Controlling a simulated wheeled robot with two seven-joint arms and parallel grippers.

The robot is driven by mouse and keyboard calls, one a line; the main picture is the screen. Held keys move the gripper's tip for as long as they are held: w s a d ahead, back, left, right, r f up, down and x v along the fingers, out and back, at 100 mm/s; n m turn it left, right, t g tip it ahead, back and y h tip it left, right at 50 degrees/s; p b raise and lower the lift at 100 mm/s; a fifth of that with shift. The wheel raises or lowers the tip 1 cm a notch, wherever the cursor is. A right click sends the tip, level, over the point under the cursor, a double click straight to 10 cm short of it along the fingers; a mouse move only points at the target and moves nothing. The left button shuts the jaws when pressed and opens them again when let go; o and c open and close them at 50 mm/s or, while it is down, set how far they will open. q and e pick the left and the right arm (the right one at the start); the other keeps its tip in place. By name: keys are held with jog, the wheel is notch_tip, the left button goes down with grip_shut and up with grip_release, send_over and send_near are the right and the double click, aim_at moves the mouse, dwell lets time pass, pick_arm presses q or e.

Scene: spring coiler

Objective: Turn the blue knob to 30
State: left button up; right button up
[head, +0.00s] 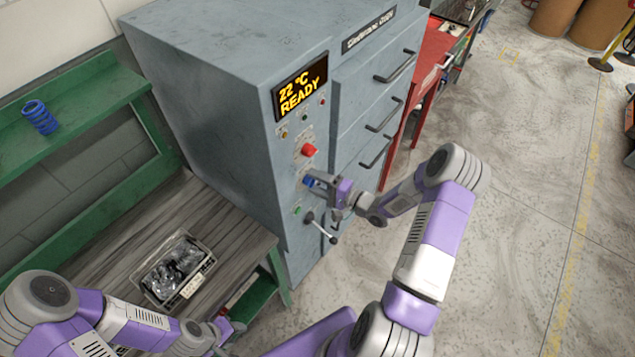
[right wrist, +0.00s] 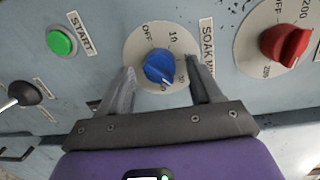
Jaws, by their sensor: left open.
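The blue knob (right wrist: 159,67) sits on a pale round dial (right wrist: 133,52) on the panel, with OFF and 10 legible and the label SOAK beside it. Its pointer seems to face the lower part of the dial, where the marks are too small to read surely. My right gripper (right wrist: 162,78) is open, one finger on each side of the knob, with visible gaps. My left gripper (head: 232,328) is open and empty at the lower left, below the bench.
A red knob (head: 308,150) sits above, a green START button (right wrist: 62,41) and a black-knobbed lever (head: 320,226) below. The grey cabinet's display (head: 300,88) reads 22 °C READY. A tray (head: 174,270) lies on the bench; a blue spring (head: 40,117) stands on the green shelf.

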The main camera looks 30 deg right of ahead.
jog(key=v, duration=0.7)
jog(key=shift+s+d, duration=0.15)
jog(key=shift+s, duration=0.05)
